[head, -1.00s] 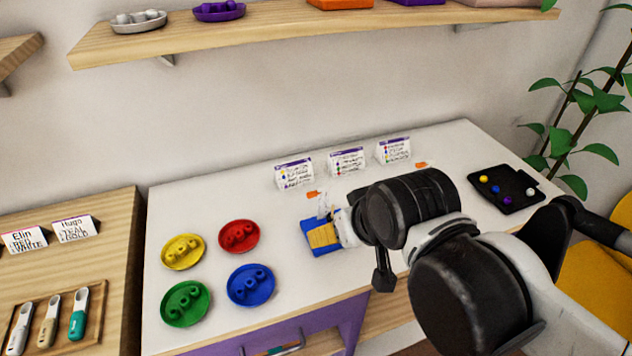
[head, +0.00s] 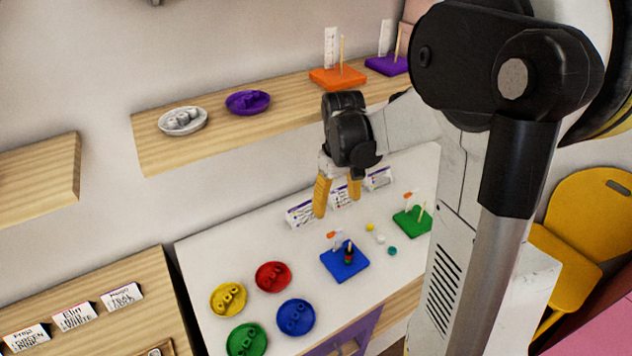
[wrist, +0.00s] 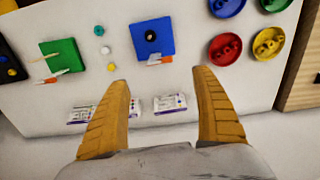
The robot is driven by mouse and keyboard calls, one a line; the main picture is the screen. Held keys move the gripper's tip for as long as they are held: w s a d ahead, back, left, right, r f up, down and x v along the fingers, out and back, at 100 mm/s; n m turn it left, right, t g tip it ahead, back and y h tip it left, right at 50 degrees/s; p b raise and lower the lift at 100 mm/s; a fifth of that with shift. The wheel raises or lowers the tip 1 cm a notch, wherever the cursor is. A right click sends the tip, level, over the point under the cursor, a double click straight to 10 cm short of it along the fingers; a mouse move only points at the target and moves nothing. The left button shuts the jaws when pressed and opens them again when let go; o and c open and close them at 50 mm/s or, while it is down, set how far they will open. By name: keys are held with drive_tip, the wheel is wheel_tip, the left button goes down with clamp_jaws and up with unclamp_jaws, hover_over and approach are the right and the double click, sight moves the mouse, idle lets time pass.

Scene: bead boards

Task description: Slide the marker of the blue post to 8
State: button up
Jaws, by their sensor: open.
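The blue post board (head: 344,262) lies on the white table, with a short upright post carrying dark, red and green beads (head: 348,252). An orange marker (head: 334,235) is at a pale upright scale beside the post; its number cannot be read. In the wrist view the blue board (wrist: 152,38) is seen from above, with the orange marker (wrist: 160,60) at its lower edge. My gripper (head: 337,198) is open and empty, its yellow fingers pointing down above the back of the table. It is clear of the board and also shows in the wrist view (wrist: 162,85).
A green post board (head: 412,222) stands to the right, with loose beads (head: 380,238) between the boards. Red (head: 272,277), yellow (head: 228,299), blue (head: 296,316) and green (head: 246,340) dishes lie left and in front. A wooden shelf (head: 200,150) is behind, cards (head: 300,214) below it.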

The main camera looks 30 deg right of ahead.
sight(335, 230)
wheel_tip(335, 230, down, 10)
drive_tip(key=b, duration=0.2)
drive_tip(key=shift+f+b, duration=0.2)
drive_tip(key=shift+b, duration=0.2)
drive_tip(key=c, duration=1.3)
drive_tip(key=shift+f, duration=0.1)
drive_tip(key=shift+f+b, duration=0.3)
drive_tip(key=shift+b, duration=0.2)
drive_tip(key=o, duration=1.2)
drive_tip(key=shift+c, duration=0.2)
